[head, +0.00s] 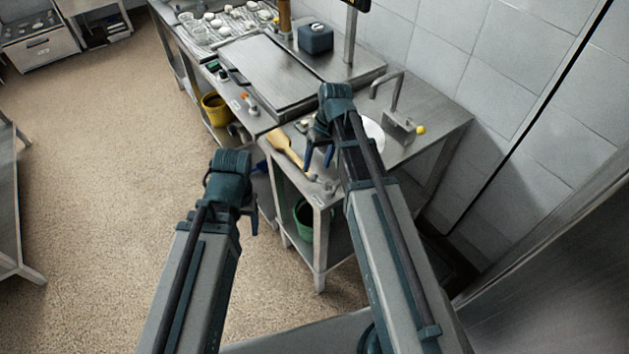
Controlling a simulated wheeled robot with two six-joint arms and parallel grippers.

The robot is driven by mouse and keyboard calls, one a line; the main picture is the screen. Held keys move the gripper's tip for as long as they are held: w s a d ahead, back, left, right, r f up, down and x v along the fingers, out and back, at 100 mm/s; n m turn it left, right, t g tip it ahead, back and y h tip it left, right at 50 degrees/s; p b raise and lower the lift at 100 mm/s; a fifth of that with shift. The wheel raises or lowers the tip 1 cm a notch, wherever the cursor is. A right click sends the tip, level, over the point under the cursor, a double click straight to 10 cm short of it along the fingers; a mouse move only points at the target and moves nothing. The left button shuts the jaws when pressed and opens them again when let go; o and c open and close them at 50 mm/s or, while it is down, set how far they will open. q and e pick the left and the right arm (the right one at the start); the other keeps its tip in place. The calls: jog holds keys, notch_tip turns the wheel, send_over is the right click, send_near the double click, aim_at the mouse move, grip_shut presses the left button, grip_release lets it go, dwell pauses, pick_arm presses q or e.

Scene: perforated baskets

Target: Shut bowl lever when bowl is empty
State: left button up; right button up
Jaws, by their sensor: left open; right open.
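A white round dish (374,134), which looks like the bowl, sits on the right end of the steel counter. It is mostly hidden behind my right arm, so I cannot see whether it is empty. A bent metal tap-like piece (389,84) stands just beyond it; I cannot make out which part is the lever. My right gripper (318,158) is open and empty over the counter, left of the white dish. My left gripper (237,200) is open and empty, in front of the counter's left side and apart from it.
The steel counter (432,139) carries a wooden paddle-like tool (283,145), a large flat steel plate (268,76), a dark box (315,38) and a small yellow item (420,130). A yellow bucket (214,108) and a green bucket (303,217) stand below. Floor at left is clear.

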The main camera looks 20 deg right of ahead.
aim_at(314, 174)
jog(key=f+b, duration=0.2)
jog(key=a+f+b, duration=0.1)
jog(key=f, duration=0.1)
jog(key=shift+f+b, duration=0.4)
grip_shut()
